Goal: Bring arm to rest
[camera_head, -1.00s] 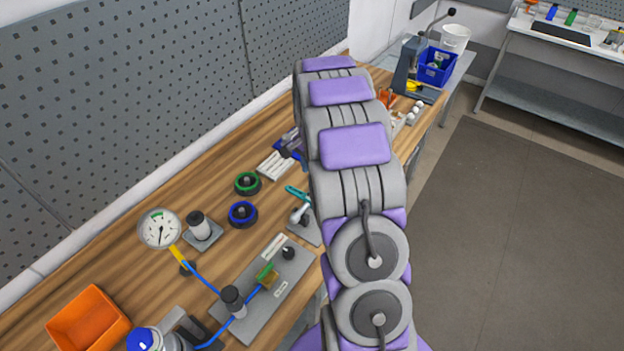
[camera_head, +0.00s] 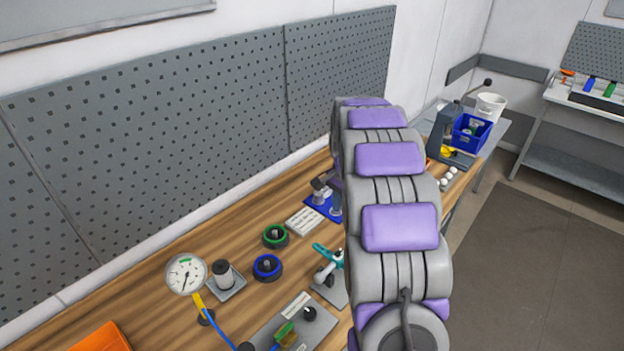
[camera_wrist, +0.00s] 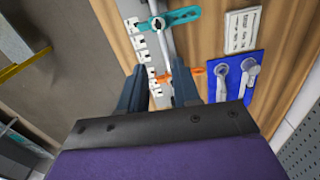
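My gripper (camera_wrist: 160,75) shows in the wrist view with its two dark fingers apart and nothing held between them. It points down over the wooden bench. Beyond the fingers are a grey strip with white pieces, a wrench-like tool, a teal clamp part (camera_wrist: 180,17) and an orange part (camera_wrist: 190,74). I cannot tell how high the fingers are above these. In the head view my grey and purple arm is stretched out over the bench, and it hides the gripper.
The bench (camera_head: 225,230) holds a gauge (camera_head: 186,274), a green-ringed knob (camera_head: 275,236), a blue-ringed knob (camera_head: 267,267) and a blue plate with fittings (camera_wrist: 236,75). A pegboard wall (camera_head: 150,140) stands at left. A blue bin (camera_head: 470,133) stands at the far end. Open floor (camera_head: 540,260) lies at right.

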